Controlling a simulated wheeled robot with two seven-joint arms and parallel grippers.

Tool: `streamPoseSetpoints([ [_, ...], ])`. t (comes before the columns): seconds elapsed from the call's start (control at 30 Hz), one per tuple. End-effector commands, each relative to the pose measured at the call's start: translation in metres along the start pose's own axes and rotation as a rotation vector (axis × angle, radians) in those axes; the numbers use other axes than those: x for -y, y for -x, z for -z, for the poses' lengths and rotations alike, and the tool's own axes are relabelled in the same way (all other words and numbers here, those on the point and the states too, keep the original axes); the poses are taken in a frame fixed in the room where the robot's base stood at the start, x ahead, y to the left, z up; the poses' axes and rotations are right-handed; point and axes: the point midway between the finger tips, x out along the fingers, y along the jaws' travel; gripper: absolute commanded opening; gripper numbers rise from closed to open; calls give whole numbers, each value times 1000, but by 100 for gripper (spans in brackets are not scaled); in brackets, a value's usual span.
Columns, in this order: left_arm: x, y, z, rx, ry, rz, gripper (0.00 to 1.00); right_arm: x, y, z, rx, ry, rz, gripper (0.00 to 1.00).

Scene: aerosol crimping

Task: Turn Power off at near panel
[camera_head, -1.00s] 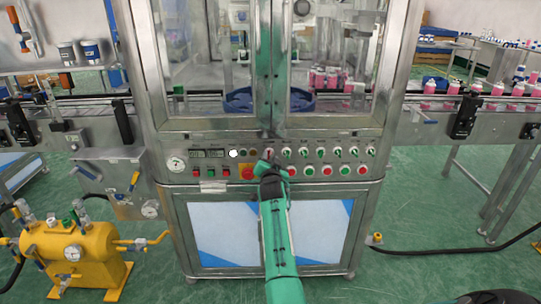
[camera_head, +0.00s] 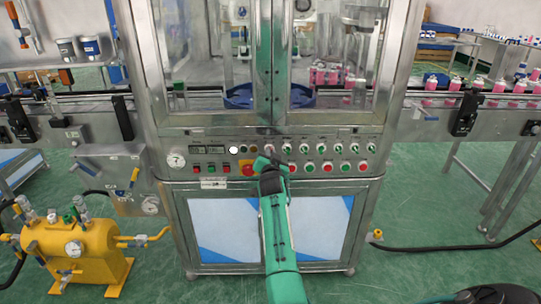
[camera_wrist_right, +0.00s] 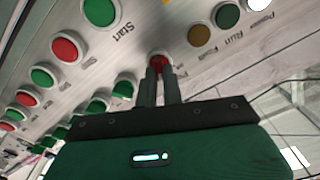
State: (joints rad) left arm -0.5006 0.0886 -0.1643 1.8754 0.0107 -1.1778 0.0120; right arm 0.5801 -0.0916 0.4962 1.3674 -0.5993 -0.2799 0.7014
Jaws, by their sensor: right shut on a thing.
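The near panel (camera_head: 330,139) is a metal strip across the front of the machine, below its glass doors. My right gripper (camera_head: 267,160) is at this panel, and its arm comes up from below. In the right wrist view its two fingers (camera_wrist_right: 160,82) are closed on a small red knob (camera_wrist_right: 159,62) on a pale round base. The fingers partly hide the knob, and its own label cannot be read. The lamp labelled Power (camera_wrist_right: 258,4) is white in the wrist view and shows bright in the head view (camera_head: 233,150). My left gripper is not in view.
Red and green buttons (camera_head: 327,166) and several selectors (camera_head: 338,149) lie close on the right. A red stop button on a yellow plate (camera_head: 247,169) is just left of the gripper. A yellow tank (camera_head: 75,245) stands at lower left.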

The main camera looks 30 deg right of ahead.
Motion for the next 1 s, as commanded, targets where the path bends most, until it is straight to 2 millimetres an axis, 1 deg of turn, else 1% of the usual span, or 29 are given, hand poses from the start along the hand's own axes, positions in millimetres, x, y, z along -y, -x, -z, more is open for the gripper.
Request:
streamPoseSetpoints([
  [0.17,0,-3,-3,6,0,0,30,1,0,0,0,112,0,0],
  [0.3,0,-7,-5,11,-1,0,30,2,0,0,0,235,0,0],
  [0.53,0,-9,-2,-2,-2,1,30,2,0,0,0,455,1,0],
  [0.7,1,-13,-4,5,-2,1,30,3,0,-1,0,613,1,0],
  [1.0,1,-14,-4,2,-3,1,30,4,0,-2,0,841,0,0],
])
